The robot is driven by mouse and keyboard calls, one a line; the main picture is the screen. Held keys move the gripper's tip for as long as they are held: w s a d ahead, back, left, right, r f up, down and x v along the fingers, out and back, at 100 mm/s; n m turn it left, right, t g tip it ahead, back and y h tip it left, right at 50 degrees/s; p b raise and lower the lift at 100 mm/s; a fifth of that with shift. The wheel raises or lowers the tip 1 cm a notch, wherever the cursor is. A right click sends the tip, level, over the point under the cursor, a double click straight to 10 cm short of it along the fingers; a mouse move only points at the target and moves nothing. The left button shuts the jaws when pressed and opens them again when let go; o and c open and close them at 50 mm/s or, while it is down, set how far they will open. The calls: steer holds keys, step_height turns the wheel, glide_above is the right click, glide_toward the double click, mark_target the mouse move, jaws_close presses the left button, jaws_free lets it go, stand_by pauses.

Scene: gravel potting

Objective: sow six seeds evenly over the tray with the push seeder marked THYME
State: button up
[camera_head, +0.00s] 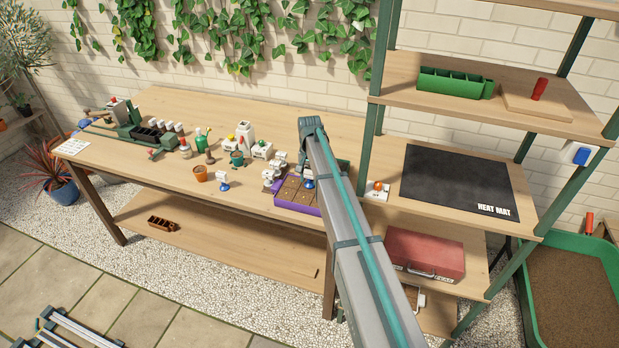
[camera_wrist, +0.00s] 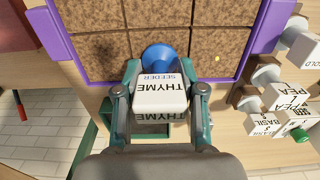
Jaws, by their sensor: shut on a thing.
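My gripper (camera_wrist: 161,92) is shut on the white push seeder marked THYME (camera_wrist: 158,97), one finger on each side. The seeder's blue round end (camera_wrist: 157,57) points at the tray and is over the near middle cell; I cannot tell whether it touches the soil. The tray has a purple rim (camera_wrist: 258,37) and brown soil cells. A small pale yellow speck, perhaps a seed (camera_wrist: 217,58), lies on the soil of the near right cell. In the head view the tray (camera_head: 292,207) stands at the bench's right end, partly hidden by my arm. The seeder's blue end (camera_head: 308,183) shows there.
Several other seeders, with labels such as PEA (camera_wrist: 290,97) and BASIL, crowd beside the tray. A blue-based seeder (camera_head: 222,184) and a terracotta pot (camera_head: 200,174) stand left of it. The shelf with the heat mat (camera_head: 455,180) is close on the right.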

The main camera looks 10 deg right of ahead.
steer(key=shift+r+p, duration=0.7)
steer(key=shift+r, duration=0.75)
